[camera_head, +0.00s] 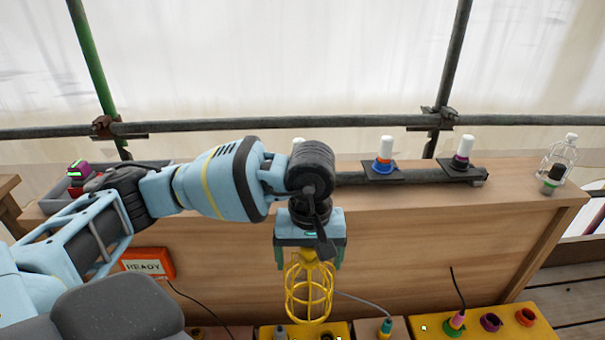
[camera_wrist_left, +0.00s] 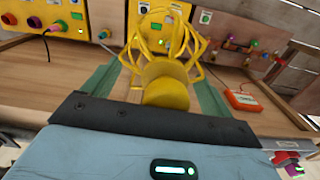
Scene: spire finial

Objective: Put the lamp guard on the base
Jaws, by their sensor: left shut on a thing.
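The lamp guard (camera_head: 308,293) is a yellow wire cage with a solid yellow collar. My left gripper (camera_head: 310,258) points down with its green fingers shut on the collar, and the cage hangs below it in front of the wooden bench panel. In the left wrist view, the guard (camera_wrist_left: 165,88) sits between the fingers of the left gripper (camera_wrist_left: 158,92), its cage spreading away from the collar. I cannot tell for sure which thing is the base. A clear wire cage with a black piece and green ring (camera_head: 552,180) stands on the bench at far right. My right gripper is not in view.
White-capped pieces with coloured rings (camera_head: 383,156) (camera_head: 461,155) stand on dark brackets along the bench top. Yellow boxes with connectors and cables (camera_head: 480,325) line the lower front. An orange READY sign (camera_head: 148,263) is at left, below a grey bin (camera_head: 60,190).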

